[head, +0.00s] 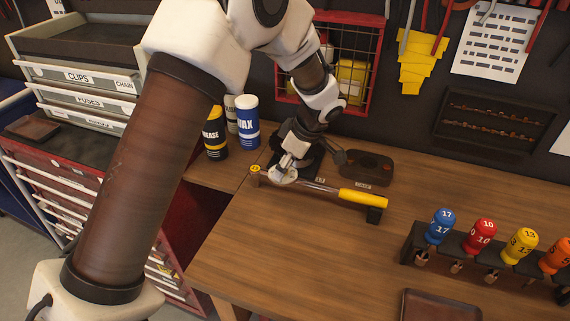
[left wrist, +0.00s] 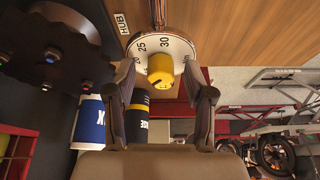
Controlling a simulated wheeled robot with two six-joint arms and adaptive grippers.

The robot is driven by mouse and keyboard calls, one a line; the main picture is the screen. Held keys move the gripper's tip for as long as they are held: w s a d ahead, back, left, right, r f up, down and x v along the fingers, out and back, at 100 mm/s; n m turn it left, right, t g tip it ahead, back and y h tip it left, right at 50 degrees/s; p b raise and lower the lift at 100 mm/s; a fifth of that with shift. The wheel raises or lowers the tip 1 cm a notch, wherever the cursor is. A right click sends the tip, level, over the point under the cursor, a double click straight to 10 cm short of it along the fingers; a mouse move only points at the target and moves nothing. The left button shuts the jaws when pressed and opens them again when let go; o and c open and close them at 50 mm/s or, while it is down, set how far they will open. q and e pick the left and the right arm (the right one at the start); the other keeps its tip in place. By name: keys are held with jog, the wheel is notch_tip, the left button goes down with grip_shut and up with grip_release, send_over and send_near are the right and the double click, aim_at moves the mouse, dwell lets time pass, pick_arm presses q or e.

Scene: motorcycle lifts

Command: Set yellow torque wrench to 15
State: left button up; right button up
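The yellow torque wrench lies on the wooden bench in the head view, its yellow handle (head: 362,198) to the right and its white dial (head: 283,175) to the left. In the left wrist view the dial (left wrist: 149,45) shows 25 and 30, with a yellow knob (left wrist: 160,69) in front of it. My left gripper (head: 287,163) is at the dial end. In the left wrist view its fingers (left wrist: 160,75) are apart, one on each side of the knob, with visible gaps. The dial's lower part is hidden behind the knob. My right gripper is not in view.
A dark holder (head: 366,167) sits behind the wrench. A blue-and-white WAX can (head: 247,122) and a yellow-and-black can (head: 215,139) stand to the left. A rack of numbered drivers (head: 470,257) and a brown tray (head: 440,306) are at right. The bench front is clear.

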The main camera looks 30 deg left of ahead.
aim_at(303, 182)
pick_arm(q)
jog(key=shift+r, duration=0.1)
jog(key=v, duration=1.1)
jog(key=shift+d+r, duration=0.15)
jog(key=shift+r, duration=0.2)
